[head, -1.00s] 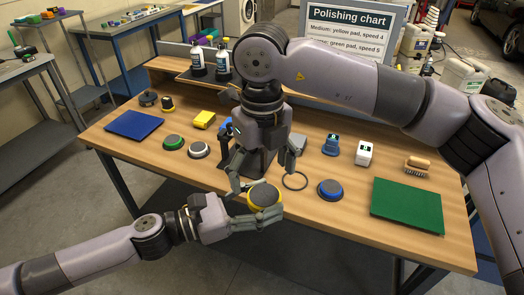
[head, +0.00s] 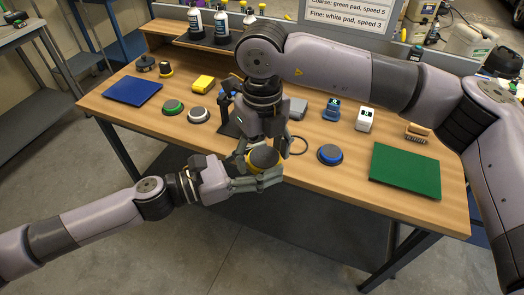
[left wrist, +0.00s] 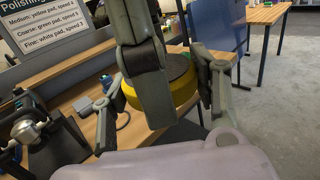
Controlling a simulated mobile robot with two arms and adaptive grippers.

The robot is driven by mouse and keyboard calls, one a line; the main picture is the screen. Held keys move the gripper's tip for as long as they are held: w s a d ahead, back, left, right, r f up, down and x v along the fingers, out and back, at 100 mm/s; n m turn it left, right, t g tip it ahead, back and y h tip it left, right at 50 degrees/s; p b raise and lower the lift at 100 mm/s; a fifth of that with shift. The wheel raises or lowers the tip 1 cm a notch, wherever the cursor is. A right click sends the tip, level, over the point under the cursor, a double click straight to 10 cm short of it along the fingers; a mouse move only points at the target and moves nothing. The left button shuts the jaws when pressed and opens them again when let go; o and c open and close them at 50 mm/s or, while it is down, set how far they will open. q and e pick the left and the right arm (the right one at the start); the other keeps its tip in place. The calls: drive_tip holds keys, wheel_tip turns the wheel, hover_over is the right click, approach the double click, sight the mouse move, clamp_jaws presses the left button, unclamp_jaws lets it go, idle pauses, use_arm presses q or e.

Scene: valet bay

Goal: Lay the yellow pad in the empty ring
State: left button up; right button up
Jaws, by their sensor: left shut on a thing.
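The yellow pad (head: 264,158) is a round disc with a dark grey top. My left gripper (head: 258,178) is shut on it and holds it off the table, near the front edge. The pad also shows in the left wrist view (left wrist: 180,78), partly hidden by a grey finger. My right gripper (head: 262,150) comes down from above, with fingers on either side of the pad; whether they touch it I cannot tell. The empty ring (head: 299,145) is a thin dark loop lying on the wooden table (head: 330,185), just right of the pad and partly hidden by my right gripper.
A blue-rimmed pad (head: 330,154) lies right of the ring, with a green mat (head: 405,170) beyond it. Green-rimmed (head: 173,107) and white-rimmed (head: 199,115) pads lie at left near a blue mat (head: 133,91). A dark stand (head: 230,125) is behind my right gripper.

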drive_tip(key=c, duration=0.8)
use_arm(q)
drive_tip(key=o, duration=1.2)
drive_tip(key=shift+c, duration=0.2)
